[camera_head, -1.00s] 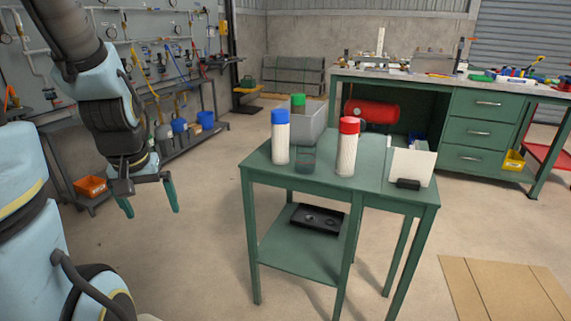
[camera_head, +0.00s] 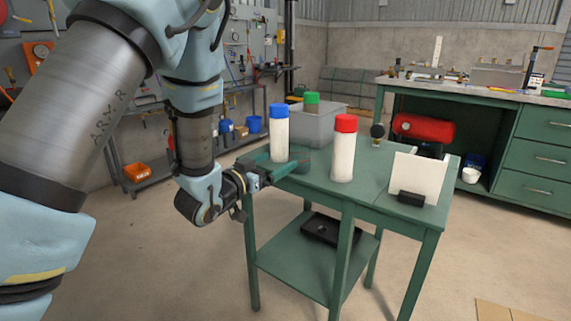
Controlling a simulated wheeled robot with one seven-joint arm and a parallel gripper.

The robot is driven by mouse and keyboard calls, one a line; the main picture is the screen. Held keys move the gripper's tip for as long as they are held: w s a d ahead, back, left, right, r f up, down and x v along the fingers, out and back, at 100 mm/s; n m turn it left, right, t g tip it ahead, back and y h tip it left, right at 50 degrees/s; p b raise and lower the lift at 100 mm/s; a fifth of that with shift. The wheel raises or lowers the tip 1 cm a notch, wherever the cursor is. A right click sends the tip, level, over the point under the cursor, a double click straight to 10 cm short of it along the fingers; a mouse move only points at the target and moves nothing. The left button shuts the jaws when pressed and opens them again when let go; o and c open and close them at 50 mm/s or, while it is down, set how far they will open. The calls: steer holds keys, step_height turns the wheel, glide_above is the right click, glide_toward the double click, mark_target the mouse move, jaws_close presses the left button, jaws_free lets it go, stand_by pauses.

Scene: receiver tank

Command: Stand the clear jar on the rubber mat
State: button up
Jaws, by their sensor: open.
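The clear jar (camera_head: 302,160) is a faint, see-through shape on the green table top, between the blue-capped and red-capped bottles. My gripper (camera_head: 273,165) reaches in from the left at the table's left edge, pointing right toward the jar. Its green fingers are open, at about table-top height and close to the blue-capped bottle (camera_head: 279,134). Whether a finger touches the bottle or jar, I cannot tell. I cannot clearly make out a rubber mat; a flat black item (camera_head: 322,230) with raised edges lies on the lower shelf.
A red-capped bottle (camera_head: 343,150) stands right of the jar. A grey bin (camera_head: 322,126) and a green-capped bottle (camera_head: 311,100) are behind. A white upright panel (camera_head: 417,178) with a black block (camera_head: 411,198) stands at the table's right.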

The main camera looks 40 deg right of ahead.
mark_target(292, 153)
steer(key=x, duration=0.5)
steer(key=shift+s+d+r+p, duration=0.1)
steer(key=shift+d+r+p, duration=0.05)
steer(key=shift+p, duration=0.15)
steer(key=shift+s+r+p+x, duration=0.15)
steer(key=shift+p+x, duration=0.1)
steer(key=shift+x, duration=1.15)
steer(key=shift+s+r+p+x, duration=0.1)
steer(key=shift+r+p+x, duration=0.1)
steer(key=shift+x, duration=1.15)
